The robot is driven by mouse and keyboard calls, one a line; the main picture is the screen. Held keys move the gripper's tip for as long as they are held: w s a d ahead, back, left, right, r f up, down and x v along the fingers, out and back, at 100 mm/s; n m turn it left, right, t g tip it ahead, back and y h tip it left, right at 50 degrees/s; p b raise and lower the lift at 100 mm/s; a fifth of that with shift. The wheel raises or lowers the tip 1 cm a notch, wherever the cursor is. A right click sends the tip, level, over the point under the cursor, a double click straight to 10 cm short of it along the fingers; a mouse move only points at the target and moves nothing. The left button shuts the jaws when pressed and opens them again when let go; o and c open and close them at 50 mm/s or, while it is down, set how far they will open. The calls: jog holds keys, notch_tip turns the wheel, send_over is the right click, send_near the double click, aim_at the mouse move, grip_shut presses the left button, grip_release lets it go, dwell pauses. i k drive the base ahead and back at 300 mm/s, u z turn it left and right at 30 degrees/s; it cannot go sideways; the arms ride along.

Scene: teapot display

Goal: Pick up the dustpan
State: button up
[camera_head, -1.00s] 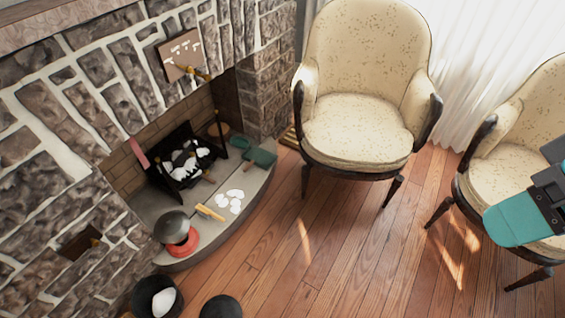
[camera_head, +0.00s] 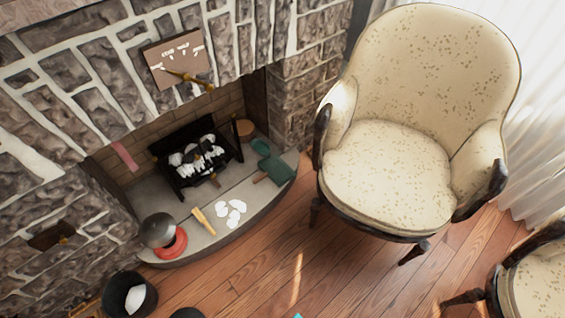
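The dustpan (camera_head: 279,170) appears to be the dark green, flat piece lying at the right end of the stone hearth, near the chair. A short brown handle (camera_head: 260,177) shows at its left side. A smaller green piece (camera_head: 261,147) lies just behind it; I cannot tell whether it is part of the dustpan. My gripper is not clearly in view. Only a tiny teal tip of my arm shows at the bottom edge, well away from the hearth.
A cream armchair (camera_head: 392,175) stands close to the hearth's right end. Another chair (camera_head: 540,285) is at the lower right. The hearth also holds a black grate (camera_head: 195,155), white pieces (camera_head: 232,211) and a grey dome (camera_head: 158,229). A black bucket (camera_head: 130,294) stands at lower left. Floor (camera_head: 330,260) before the hearth is clear.

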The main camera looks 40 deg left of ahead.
aim_at(274, 167)
jog(key=u, duration=0.3)
jog(key=i, duration=0.8)
jog(key=u, duration=1.2)
jog(key=i, duration=0.75)
jog(key=u, duration=0.7)
